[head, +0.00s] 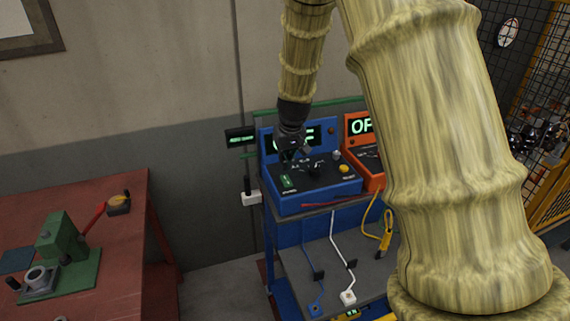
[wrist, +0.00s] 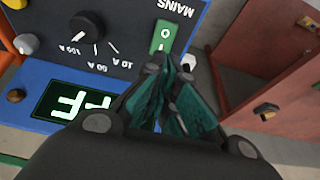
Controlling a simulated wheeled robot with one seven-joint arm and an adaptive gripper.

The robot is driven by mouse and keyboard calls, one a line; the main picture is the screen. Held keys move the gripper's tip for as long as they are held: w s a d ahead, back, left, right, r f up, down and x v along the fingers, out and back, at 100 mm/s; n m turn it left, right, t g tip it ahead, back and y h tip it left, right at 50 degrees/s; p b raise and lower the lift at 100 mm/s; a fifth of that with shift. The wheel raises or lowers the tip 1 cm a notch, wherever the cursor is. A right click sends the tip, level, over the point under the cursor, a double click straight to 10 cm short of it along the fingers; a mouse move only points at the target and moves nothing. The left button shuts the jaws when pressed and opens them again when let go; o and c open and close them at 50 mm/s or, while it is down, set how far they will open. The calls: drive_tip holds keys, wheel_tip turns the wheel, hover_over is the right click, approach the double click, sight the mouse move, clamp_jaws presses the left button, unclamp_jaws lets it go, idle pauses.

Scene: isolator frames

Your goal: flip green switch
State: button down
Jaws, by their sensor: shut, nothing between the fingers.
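The green switch (head: 288,182) sits at the left front of the blue unit's (head: 313,190) sloping black panel. In the wrist view the green switch (wrist: 165,37) appears upside down, with O and I marks, beside the word MAINS. My gripper (head: 285,156) hangs over the back left part of the panel, behind and above the switch. In the wrist view my gripper's fingers (wrist: 163,64) are shut and empty, and their tips appear just below the switch. A small gap seems to show, but contact is hard to judge. The unit's display (wrist: 75,109) is lit and partly hidden, showing "FF".
An orange unit (head: 378,179) with a lit display stands right of the blue one, partly behind my arm. The panel has a black knob (wrist: 90,27) and a yellow button (head: 344,168). Cables hang in front. A red bench (head: 110,250) stands at left.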

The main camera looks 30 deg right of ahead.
drive_tip(key=s+b+v, duration=0.1)
drive_tip(key=b+v, duration=0.1)
drive_tip(key=v, duration=0.6)
drive_tip(key=shift+s+f+b, duration=0.15)
drive_tip(key=shift+s+b, duration=0.15)
drive_tip(key=shift+s, duration=0.05)
drive_tip(key=shift+a, duration=0.15)
